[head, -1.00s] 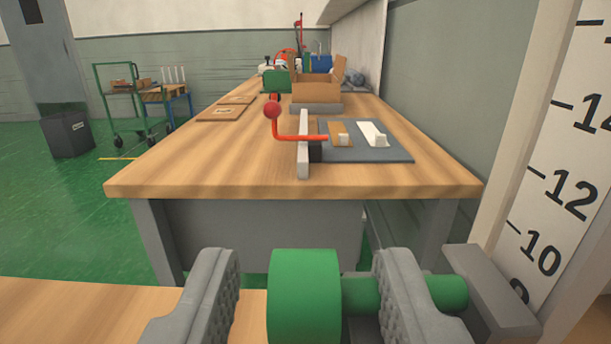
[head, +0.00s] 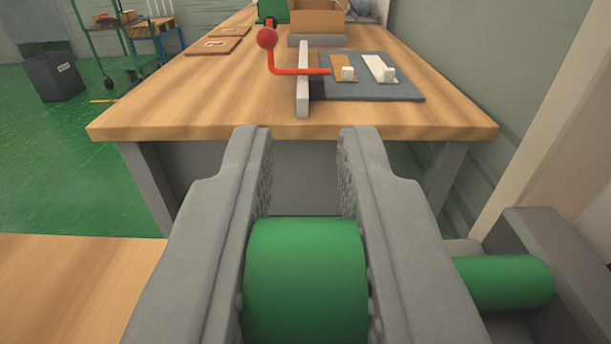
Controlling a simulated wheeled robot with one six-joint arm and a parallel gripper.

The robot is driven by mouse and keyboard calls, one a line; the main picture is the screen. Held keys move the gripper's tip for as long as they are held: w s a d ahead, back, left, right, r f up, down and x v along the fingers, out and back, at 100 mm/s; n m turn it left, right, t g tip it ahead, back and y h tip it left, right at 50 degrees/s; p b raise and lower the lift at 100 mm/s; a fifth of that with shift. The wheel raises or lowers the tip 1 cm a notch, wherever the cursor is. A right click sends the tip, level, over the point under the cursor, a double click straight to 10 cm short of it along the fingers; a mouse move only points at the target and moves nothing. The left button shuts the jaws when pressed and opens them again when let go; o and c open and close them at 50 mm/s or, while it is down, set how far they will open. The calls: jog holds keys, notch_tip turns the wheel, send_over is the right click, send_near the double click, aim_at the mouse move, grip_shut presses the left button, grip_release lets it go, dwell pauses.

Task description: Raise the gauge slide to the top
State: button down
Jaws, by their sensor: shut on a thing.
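The gauge slide shows at the lower right as a grey block (head: 555,262) with a green rod (head: 503,283) coming out of its left side. At the left is a thick green handle (head: 305,285), in line with the rod. My gripper (head: 306,150) is shut on this green handle, one ridged grey finger on each side. The right finger hides where the rod meets the handle. A pale upright post (head: 545,130) rises behind the slide. The scale numbers are out of view, so I cannot read the slide's height.
A wooden workbench (head: 190,105) stands ahead. On it are a red lever with a ball (head: 267,38), a grey plate (head: 405,90) with white pieces, and a cardboard box (head: 318,18). A wooden surface (head: 70,285) lies at the lower left. Green floor is open at left.

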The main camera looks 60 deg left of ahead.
notch_tip(320, 180, up, 13)
dwell(0.3)
jog(key=c, duration=1.5)
grip_release()
jog(key=shift+o, duration=0.9)
jog(key=v, duration=1.7)
jog(key=shift+d, duration=0.25)
jog(key=shift+s, duration=0.15)
